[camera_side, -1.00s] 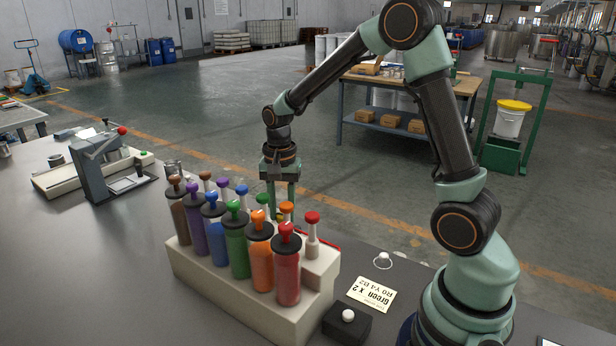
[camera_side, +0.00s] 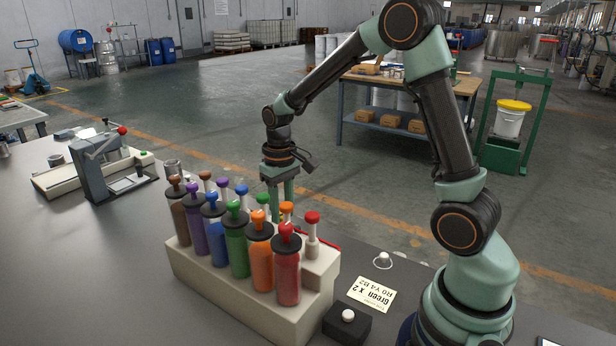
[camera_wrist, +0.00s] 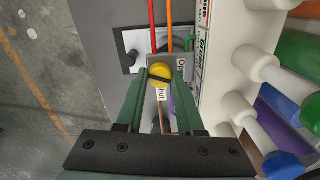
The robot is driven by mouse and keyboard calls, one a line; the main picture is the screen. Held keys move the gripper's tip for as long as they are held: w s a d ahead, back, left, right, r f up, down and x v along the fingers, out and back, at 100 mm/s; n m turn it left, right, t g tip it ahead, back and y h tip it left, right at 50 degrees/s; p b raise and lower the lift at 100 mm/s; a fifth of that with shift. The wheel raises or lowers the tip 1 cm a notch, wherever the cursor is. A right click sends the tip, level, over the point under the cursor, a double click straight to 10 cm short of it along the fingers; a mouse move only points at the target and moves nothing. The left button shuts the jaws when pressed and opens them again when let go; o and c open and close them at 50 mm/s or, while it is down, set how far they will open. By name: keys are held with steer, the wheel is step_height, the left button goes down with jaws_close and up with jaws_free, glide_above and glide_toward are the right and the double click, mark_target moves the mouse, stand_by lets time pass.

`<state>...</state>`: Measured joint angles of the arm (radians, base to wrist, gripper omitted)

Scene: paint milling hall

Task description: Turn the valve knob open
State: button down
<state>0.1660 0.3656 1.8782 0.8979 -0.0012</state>
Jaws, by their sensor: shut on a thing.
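The valve knob (camera_wrist: 160,72) is small, round and yellow with a dark line across its top. In the wrist view it sits between the fingertips of my gripper (camera_wrist: 162,78), which is shut on it. A grey plate by the knob has an "Open" label (camera_wrist: 182,68) to its right and a "Shut" label (camera_wrist: 161,94) below it. In the side view my gripper (camera_side: 281,203) points down behind the rack of coloured cylinders, and its fingertips are partly hidden there.
A cream rack (camera_side: 230,303) with several coloured plunger cylinders stands in front of my gripper. A lever press (camera_side: 100,170) stands at left.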

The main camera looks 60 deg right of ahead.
steer(key=shift+r+n, duration=0.1)
steer(key=shift+n, duration=2.1)
steer(key=c, duration=0.5)
jaws_free()
steer(key=shift+c, duration=0.2)
step_height(320, 180, up, 12)
